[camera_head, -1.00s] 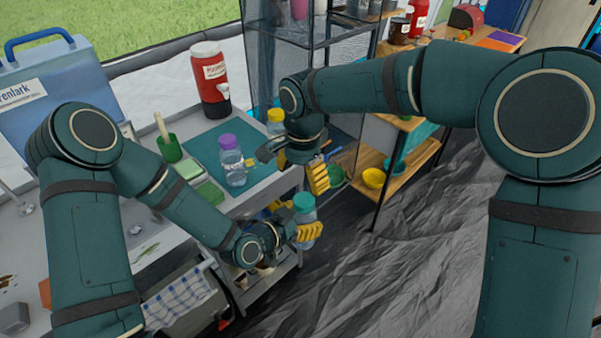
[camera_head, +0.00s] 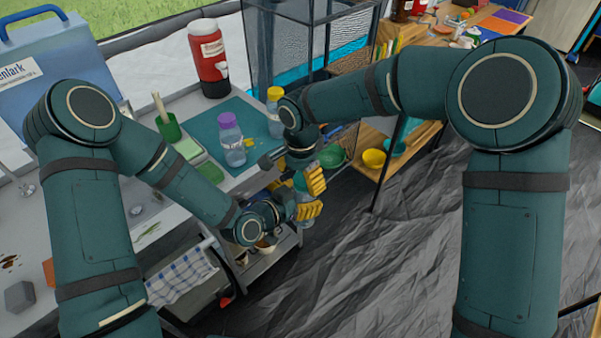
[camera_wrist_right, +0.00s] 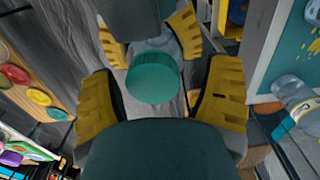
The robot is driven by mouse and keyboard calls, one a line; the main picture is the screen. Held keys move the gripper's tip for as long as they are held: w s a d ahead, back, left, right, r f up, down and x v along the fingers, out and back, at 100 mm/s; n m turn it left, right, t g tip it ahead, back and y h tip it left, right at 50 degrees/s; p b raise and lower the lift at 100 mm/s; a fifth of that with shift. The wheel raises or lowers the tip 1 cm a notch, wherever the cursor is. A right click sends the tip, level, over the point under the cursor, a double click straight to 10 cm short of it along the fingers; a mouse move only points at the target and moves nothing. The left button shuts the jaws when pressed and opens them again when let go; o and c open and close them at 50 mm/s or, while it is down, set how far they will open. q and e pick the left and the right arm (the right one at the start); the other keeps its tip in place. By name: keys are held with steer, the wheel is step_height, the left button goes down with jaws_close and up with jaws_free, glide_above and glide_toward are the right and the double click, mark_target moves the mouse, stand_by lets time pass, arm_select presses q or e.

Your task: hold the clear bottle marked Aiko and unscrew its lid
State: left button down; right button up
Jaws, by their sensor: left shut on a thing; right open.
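A clear bottle (camera_wrist_right: 163,46) with a teal lid (camera_wrist_right: 152,78) is held off the counter by my left gripper (camera_wrist_right: 150,38), whose yellow fingers are shut around its body. In the head view the left gripper (camera_head: 296,208) is beyond the counter's right edge, and the teal lid (camera_head: 300,182) is partly hidden. My right gripper (camera_head: 299,174) is open just above the bottle. In the right wrist view its yellow fingers stand on either side of the lid, apart from it. No marking is readable on the held bottle, so I cannot tell whether it says Aiko.
A purple-lidded bottle (camera_head: 232,142) and a yellow-lidded bottle (camera_head: 275,118) stand on the teal mat (camera_head: 207,128). A red drink dispenser (camera_head: 209,62) is behind. A wooden shelf with a yellow bowl (camera_head: 374,158) is to the right. The dark floor (camera_head: 400,260) is clear.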

steer(key=c, duration=1.3)
steer(key=shift+r, duration=0.1)
steer(key=n, duration=0.4)
steer(key=shift+a+n, duration=0.1)
steer(key=shift+n, duration=0.3)
steer(key=n, duration=0.5)
steer(key=shift+s, duration=0.2)
steer(key=o, duration=1.2)
